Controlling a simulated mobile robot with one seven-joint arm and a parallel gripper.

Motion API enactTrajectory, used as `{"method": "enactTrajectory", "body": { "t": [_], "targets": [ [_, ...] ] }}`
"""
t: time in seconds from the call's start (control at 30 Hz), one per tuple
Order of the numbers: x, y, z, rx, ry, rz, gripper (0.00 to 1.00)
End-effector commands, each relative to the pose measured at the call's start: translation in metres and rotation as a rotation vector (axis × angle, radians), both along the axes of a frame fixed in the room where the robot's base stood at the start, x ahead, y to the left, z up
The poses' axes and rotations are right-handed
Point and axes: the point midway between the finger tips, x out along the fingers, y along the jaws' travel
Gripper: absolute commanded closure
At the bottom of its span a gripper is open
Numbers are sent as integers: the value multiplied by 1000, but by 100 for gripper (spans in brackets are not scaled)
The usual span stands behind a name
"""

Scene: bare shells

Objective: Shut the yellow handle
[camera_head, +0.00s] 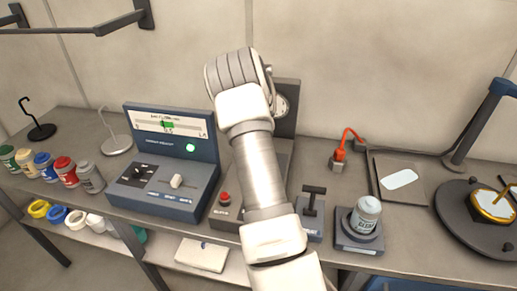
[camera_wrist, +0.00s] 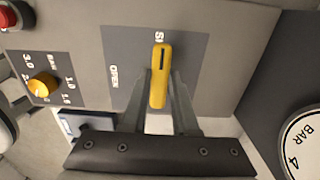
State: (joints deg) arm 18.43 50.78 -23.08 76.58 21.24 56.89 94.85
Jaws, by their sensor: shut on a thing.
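In the wrist view the yellow handle (camera_wrist: 159,62) stands on a dark grey plate (camera_wrist: 195,52) of a grey panel. Its far end covers part of a label starting with "S"; the label "OPEN" is to its left. My gripper (camera_wrist: 160,88) has one finger on each side of the handle and is shut on it, low on its length. In the head view my arm hides the handle and the gripper.
In the wrist view a yellow knob (camera_wrist: 42,86) is left of the handle and a pressure gauge (camera_wrist: 303,145) lower right. In the head view a blue console (camera_head: 170,150) with a green light is left of my arm; a jar (camera_head: 366,216) stands to its right.

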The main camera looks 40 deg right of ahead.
Motion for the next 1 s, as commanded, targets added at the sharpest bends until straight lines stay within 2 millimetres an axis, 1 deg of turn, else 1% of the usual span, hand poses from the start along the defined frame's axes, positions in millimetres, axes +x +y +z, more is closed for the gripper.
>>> {"method": "enactTrajectory", "body": {
  "t": [0.03,0.17,0.2,0.47,0.57,0.67,0.77,1.0],
  "targets": [
    [0,0,1,-1,-2,-3,67],
    [0,0,1,0,-1,-2,44],
    [0,0,0,0,-1,-2,43],
    [0,0,1,0,-1,-1,43],
    [1,0,7,-1,-2,0,43],
    [1,0,21,-1,-5,0,43],
    [1,0,42,-3,-6,0,43],
    [1,0,102,-3,-6,1,43]
  ]
}}
